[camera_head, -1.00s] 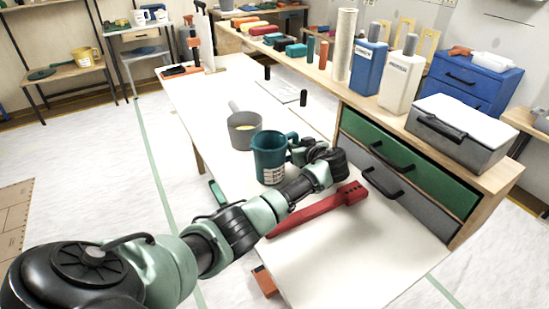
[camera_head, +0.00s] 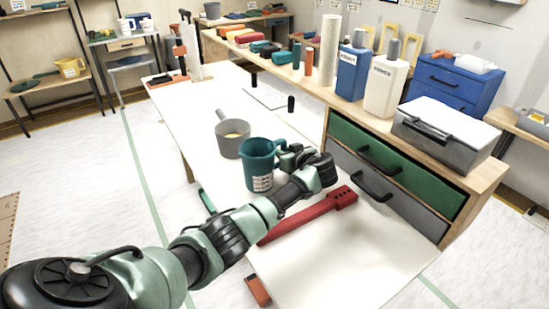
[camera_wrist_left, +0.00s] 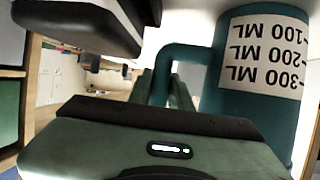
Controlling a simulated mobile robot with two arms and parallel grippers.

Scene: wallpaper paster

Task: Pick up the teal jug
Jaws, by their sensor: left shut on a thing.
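The teal jug (camera_head: 259,168) stands upright on the white table in the head view, its handle side toward my left gripper. My left gripper (camera_head: 288,157) is at the jug's right side and shut on its handle. In the left wrist view the jug (camera_wrist_left: 265,100) fills the right side, with its white measuring label upside down. Its handle (camera_wrist_left: 170,58) runs down between the gripper's fingers, which partly hide it. I see no clear gap between jug and table. My right gripper is not in view.
A grey pot (camera_head: 232,140) with yellowish contents stands just behind the jug, to its left. A red tool (camera_head: 308,215) lies in front, under my left arm. A drawer unit (camera_head: 400,165) borders the table on the right. The table's near end (camera_head: 345,260) is clear.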

